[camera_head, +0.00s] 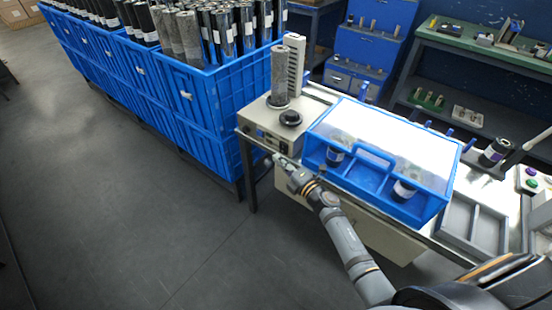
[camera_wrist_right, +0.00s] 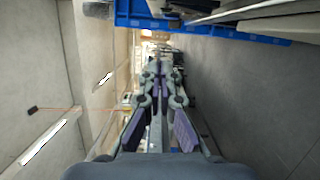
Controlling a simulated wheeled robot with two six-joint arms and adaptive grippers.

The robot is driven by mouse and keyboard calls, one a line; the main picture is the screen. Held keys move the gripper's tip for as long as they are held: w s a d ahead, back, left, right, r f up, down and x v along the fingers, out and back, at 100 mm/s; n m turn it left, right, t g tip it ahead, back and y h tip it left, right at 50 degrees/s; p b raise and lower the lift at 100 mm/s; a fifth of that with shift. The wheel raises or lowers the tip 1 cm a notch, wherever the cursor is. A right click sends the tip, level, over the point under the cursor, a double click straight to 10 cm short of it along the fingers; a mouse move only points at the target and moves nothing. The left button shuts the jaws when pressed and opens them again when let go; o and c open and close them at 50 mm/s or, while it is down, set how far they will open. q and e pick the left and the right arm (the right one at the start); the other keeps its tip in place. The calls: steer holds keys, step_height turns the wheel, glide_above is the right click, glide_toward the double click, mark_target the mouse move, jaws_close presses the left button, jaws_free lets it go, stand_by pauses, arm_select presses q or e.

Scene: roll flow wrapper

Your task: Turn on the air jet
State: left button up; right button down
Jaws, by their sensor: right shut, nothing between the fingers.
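A light grey machine box (camera_head: 262,122) stands at the left end of the steel table. A grey roll (camera_head: 279,75) stands on it in front of a pale slotted column (camera_head: 295,62), with a round black knob (camera_head: 291,118) nearby. Small controls (camera_head: 268,138) show on its front face, too small to read; I cannot tell which one belongs to the air jet. My right gripper (camera_head: 276,160) is shut and empty, just in front of and below this face. Contact with the controls cannot be told. The right wrist view shows its closed fingers (camera_wrist_right: 157,68). My left gripper is not in view.
A blue-framed case with a clear lid (camera_head: 375,136) stands right of the machine box, close to my right arm. Blue crates (camera_head: 195,100) full of dark rolls line the left. A grey tray (camera_head: 470,225) is at right. The floor at left is clear.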

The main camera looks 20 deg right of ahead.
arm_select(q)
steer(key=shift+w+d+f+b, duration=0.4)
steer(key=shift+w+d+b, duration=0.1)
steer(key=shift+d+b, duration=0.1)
arm_select(e)
steer(key=d+v, duration=0.1)
steer(key=v, duration=0.7)
steer(key=shift+w+f, duration=0.15)
steer(key=shift+w, duration=0.05)
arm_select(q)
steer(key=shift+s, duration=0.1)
